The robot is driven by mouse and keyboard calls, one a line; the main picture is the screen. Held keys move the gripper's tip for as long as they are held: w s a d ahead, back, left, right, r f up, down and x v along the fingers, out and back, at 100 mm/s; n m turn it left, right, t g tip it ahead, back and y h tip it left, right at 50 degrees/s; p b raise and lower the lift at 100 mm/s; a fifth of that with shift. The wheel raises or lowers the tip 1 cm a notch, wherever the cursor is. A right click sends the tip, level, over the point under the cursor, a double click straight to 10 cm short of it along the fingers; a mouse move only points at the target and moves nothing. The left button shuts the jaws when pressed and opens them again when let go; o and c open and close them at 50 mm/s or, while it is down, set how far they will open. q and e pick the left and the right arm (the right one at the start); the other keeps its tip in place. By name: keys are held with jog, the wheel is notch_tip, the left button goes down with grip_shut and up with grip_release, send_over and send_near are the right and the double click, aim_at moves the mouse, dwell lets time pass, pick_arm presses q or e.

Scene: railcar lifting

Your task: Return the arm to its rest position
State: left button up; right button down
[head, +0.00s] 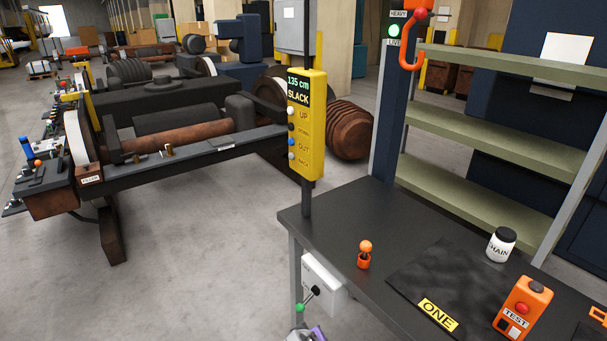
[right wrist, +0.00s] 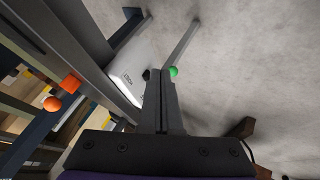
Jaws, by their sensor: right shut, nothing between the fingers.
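My right gripper (right wrist: 161,76) is shut and empty in the right wrist view. Its fingertips appear close to the green ball knob (right wrist: 173,71) of a lever; I cannot tell whether they touch. In the head view only a small purple and grey part of my right gripper (head: 308,335) shows at the bottom edge, just below the green knob (head: 300,308). The lever comes out of a white box (head: 322,283) on the front side of the black table. My left gripper is in neither view.
The black table (head: 330,214) holds an orange joystick (head: 364,255), a white jar (head: 501,245) and an orange TEST box (head: 522,308). A yellow pendant (head: 306,125) reading "135 cm SLACK" hangs on a post. Green shelves (head: 470,130) stand behind. Grey floor (head: 200,260) left of the table is clear.

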jog(key=s+d+r+m+g+y, duration=0.1)
jog(key=s+d+m+g, duration=0.15)
jog(key=s+d, duration=0.75)
jog(key=s+d+r+m+g+y, duration=0.1)
jog(key=s+d+r+m, duration=0.15)
jog(key=s+d, duration=0.75)
pick_arm(q)
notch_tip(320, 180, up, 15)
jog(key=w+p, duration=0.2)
jog(key=p, duration=1.1)
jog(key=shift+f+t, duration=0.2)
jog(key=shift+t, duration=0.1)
pick_arm(e)
jog(key=s+a+r, duration=0.2)
jog(key=a+r, duration=0.2)
jog(key=r, duration=0.9)
jog(key=shift+a+r+t, duration=0.2)
jog(key=shift+t, duration=0.15)
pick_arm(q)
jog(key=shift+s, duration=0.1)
pick_arm(e)
jog(key=shift+s, duration=0.2)
